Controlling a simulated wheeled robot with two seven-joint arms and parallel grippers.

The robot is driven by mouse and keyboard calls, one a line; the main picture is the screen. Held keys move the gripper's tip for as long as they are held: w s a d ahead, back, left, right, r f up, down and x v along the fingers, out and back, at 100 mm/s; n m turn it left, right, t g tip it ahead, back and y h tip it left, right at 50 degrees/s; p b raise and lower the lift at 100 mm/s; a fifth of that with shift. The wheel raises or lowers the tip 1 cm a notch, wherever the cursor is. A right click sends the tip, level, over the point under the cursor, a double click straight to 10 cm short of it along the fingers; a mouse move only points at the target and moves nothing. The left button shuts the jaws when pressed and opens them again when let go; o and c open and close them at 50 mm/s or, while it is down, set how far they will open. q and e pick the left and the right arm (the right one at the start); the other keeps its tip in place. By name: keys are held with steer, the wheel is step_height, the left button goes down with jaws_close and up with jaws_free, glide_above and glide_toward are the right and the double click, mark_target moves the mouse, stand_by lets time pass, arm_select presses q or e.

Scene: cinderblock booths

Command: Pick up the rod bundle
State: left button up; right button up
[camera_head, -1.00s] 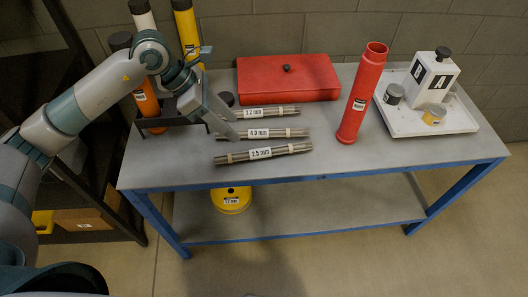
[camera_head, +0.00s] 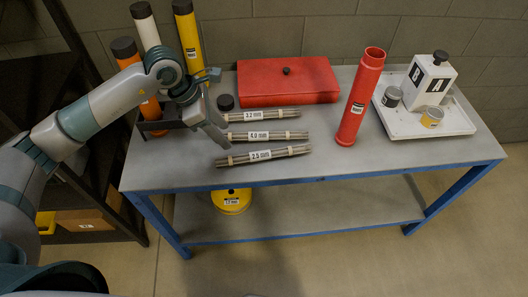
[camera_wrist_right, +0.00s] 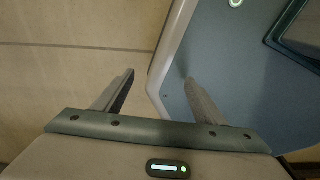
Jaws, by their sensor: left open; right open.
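Three rod bundles with white labels lie on the grey table top, one behind the other: the 3.2 mm bundle (camera_head: 280,114) at the back, the 4.0 mm bundle (camera_head: 288,135) in the middle and the 2.5 mm bundle (camera_head: 290,151) in front. My left gripper (camera_head: 224,137) is open and empty at the left ends of the back and middle bundles. It hides a little of those ends; whether it touches them I cannot tell. My right gripper (camera_wrist_right: 159,77) is open and empty in its wrist view, away from any bundle.
A red lidded box (camera_head: 287,82) lies behind the bundles. A tall red tube (camera_head: 361,98) stands to their right. A white tray (camera_head: 455,122) holds a white block and small cans. Orange, white and yellow tubes (camera_head: 190,40) stand at left. The front table strip is clear.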

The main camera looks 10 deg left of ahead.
arm_select(q)
steer(key=p, duration=0.2)
glide_above(243, 155)
steer(key=a, duration=0.2)
steer(key=f, duration=0.6)
steer(key=shift+s+a, duration=0.15)
steer(key=shift+s, duration=0.25)
steer(key=shift+w+f, duration=0.1)
steer(key=shift+f, duration=0.35)
arm_select(e)
steer(key=r, duration=0.1)
steer(key=w+r, duration=0.1)
steer(key=r, duration=0.1)
steer(key=shift+a, duration=0.25)
arm_select(q)
steer(key=shift+d+f+p, duration=0.55)
steer(key=shift+f+p, duration=0.2)
steer(key=shift+p, duration=0.35)
steer(key=shift+p+x, duration=0.5)
steer(key=shift+x, duration=0.6)
steer(key=shift+d+f, duration=0.2)
steer(key=shift+f, duration=0.45)
arm_select(e)
step_height(243, 155, up, 3)
steer(key=shift+s+d, duration=0.1)
steer(key=shift+d, duration=0.05)
